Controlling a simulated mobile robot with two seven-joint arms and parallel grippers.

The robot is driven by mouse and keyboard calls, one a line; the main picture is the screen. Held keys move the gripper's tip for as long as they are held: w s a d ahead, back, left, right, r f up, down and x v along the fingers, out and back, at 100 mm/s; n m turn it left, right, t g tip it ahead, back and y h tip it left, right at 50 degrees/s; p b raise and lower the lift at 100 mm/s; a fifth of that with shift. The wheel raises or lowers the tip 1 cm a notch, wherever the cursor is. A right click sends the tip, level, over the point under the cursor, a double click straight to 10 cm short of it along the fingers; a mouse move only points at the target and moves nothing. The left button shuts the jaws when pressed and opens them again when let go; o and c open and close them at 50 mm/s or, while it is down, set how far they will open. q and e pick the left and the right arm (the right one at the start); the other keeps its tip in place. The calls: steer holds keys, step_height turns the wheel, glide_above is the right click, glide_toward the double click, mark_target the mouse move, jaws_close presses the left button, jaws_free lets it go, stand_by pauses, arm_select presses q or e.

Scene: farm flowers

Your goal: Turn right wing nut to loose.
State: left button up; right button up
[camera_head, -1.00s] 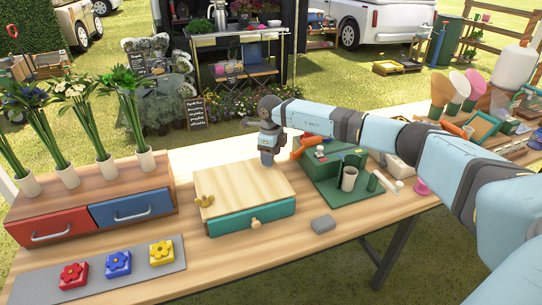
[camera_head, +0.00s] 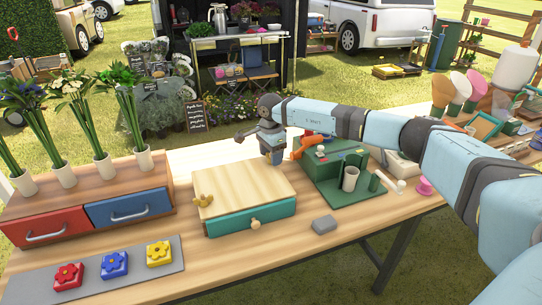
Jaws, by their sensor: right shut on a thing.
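A wooden box (camera_head: 235,190) with a light lid and a teal drawer front stands mid-table. A brass wing nut (camera_head: 203,200) sits on the lid's near left corner. My right gripper (camera_head: 273,158) points down over the lid's right side, shut on the right wing nut, which the gripper hides. How far that nut is turned cannot be seen. My left gripper is not in view.
A green stand (camera_head: 335,178) with a cup is close to the right of the box. A grey block (camera_head: 324,224) lies in front. A red and blue drawer unit (camera_head: 90,215) with flower vases stands left. Flower tiles lie on a grey mat (camera_head: 178,262).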

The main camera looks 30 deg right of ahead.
steer(key=n, duration=0.3)
steer(key=shift+f+n+b, duration=0.15)
steer(key=shift+n+b, duration=0.2)
steer(key=shift+n, duration=0.05)
steer(key=n, duration=0.3)
steer(key=shift+n+b, duration=0.3)
steer(key=n+b, duration=0.1)
steer(key=n, duration=0.4)
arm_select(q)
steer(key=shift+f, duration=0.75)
arm_select(e)
steer(key=shift+n, duration=1.5)
steer(key=o, duration=0.9)
